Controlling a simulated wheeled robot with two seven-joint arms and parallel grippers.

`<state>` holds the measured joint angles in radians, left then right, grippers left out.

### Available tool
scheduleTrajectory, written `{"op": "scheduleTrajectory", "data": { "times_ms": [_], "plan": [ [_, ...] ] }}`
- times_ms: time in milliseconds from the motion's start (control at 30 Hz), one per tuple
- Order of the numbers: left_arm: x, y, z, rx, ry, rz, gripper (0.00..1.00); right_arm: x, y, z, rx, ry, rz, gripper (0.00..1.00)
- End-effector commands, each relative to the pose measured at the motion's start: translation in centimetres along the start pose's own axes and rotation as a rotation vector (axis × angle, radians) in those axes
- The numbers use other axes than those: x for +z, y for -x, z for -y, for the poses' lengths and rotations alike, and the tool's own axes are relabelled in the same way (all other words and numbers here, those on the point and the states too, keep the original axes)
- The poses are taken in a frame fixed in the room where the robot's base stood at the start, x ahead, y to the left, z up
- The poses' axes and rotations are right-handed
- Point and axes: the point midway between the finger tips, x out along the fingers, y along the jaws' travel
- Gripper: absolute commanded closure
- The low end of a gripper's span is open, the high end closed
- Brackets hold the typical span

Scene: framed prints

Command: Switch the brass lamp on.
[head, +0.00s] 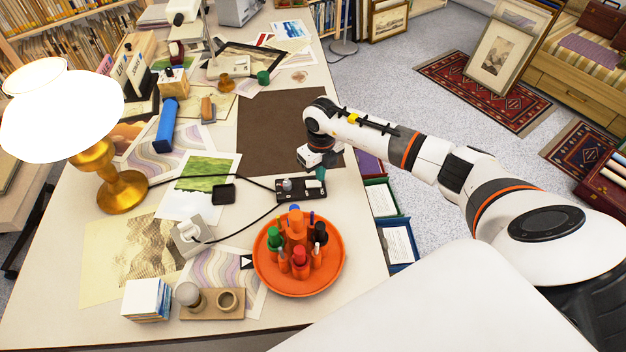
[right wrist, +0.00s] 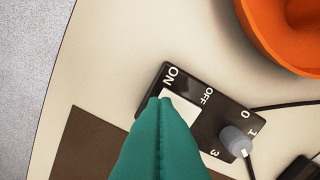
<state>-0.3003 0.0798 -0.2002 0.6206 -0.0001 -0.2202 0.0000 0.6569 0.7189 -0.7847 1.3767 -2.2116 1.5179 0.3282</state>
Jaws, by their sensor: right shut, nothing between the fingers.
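The brass lamp (head: 122,190) stands at the left of the table; its shade (head: 60,108) is bright white and looks lit. A black cord runs from its base to a black switch box (head: 288,191) near the table's right edge. In the right wrist view the box (right wrist: 207,122) shows a white rocker (right wrist: 181,110) between ON and OFF marks, and a grey knob (right wrist: 235,140) by numbers. My right gripper (head: 320,174) is shut and empty. Its teal fingertips (right wrist: 162,100) overlap the rocker's ON side; I cannot tell whether they touch. My left gripper is out of view.
An orange tray (head: 335,268) of bottles stands just in front of the box. A white socket block (head: 190,237) is joined to the box by another cord. A brown mat (head: 270,125) lies behind the box. Prints and papers cover much of the table.

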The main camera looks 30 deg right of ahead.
Motion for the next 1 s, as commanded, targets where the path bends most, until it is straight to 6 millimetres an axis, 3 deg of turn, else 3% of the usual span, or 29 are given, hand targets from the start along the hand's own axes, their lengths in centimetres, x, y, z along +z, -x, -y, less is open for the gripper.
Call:
{"op": "scheduleTrajectory", "data": {
  "times_ms": [600, 1000],
  "plan": [
    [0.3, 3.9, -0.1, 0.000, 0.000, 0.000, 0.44, 0.0, 5.2, 0.0, 0.000, 0.000, 0.000, 1.00],
    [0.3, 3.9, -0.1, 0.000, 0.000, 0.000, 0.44, 0.0, 5.4, 0.0, 0.000, 0.000, 0.001, 1.00]
  ]
}}
